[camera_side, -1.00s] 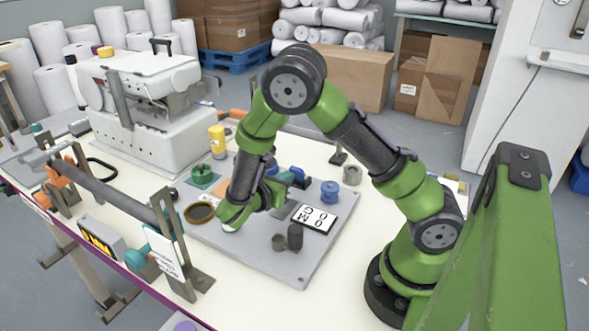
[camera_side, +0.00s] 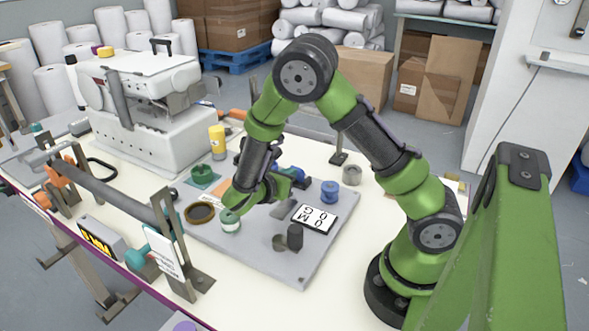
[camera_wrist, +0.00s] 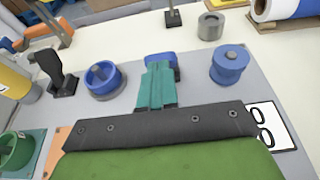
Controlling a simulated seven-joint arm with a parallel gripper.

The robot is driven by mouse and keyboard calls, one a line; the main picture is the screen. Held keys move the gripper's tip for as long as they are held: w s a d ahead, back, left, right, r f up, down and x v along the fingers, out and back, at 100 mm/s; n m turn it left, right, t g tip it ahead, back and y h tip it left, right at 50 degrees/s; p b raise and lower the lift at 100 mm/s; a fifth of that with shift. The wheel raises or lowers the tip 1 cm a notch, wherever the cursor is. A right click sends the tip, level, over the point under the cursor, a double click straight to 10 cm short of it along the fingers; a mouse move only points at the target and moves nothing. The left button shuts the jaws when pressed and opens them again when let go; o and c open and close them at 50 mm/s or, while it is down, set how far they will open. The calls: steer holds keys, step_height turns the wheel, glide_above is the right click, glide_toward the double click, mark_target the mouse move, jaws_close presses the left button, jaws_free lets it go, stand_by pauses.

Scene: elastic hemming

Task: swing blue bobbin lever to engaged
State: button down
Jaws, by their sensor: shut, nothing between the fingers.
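My gripper (camera_wrist: 156,90) is shut, its teal fingers pointing away from the wrist camera. A blue block (camera_wrist: 161,62) shows right at the fingertips, partly hidden by them; I cannot tell whether they touch, or whether it is the lever's handle. To its left is a blue round holder (camera_wrist: 104,80) with a grey centre pin. A blue bobbin (camera_wrist: 229,64) stands upright to the right, apart from the fingers. In the side view my gripper (camera_side: 284,186) is low over the grey plate, and the bobbin (camera_side: 326,190) stands to its right. The lever's position is unclear.
A black upright lever (camera_wrist: 56,72) stands left of the holder. A white display (camera_side: 314,217) and a dark grey knob (camera_side: 294,237) are on the plate (camera_side: 270,262). A green piece (camera_side: 203,177) and a yellow cylinder (camera_side: 217,140) are farther left. A sewing machine (camera_side: 150,105) stands behind.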

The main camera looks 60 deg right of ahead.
steer(key=shift+d+r, duration=0.1)
steer(key=shift+d, duration=0.05)
steer(key=shift+d+r+y, duration=0.5)
steer(key=shift+d+y, duration=0.1)
steer(key=shift+y, duration=0.35)
steer(key=shift+d+r+y, duration=0.45)
steer(key=shift+d+y, duration=0.1)
steer(key=shift+y, duration=0.4)
steer(key=d+y, duration=0.2)
steer(key=shift+r+y, duration=0.3)
steer(key=shift+r, duration=0.1)
steer(key=shift+d+y, duration=0.3)
steer(key=shift+d+r, duration=0.1)
steer(key=shift+d, duration=1.6)
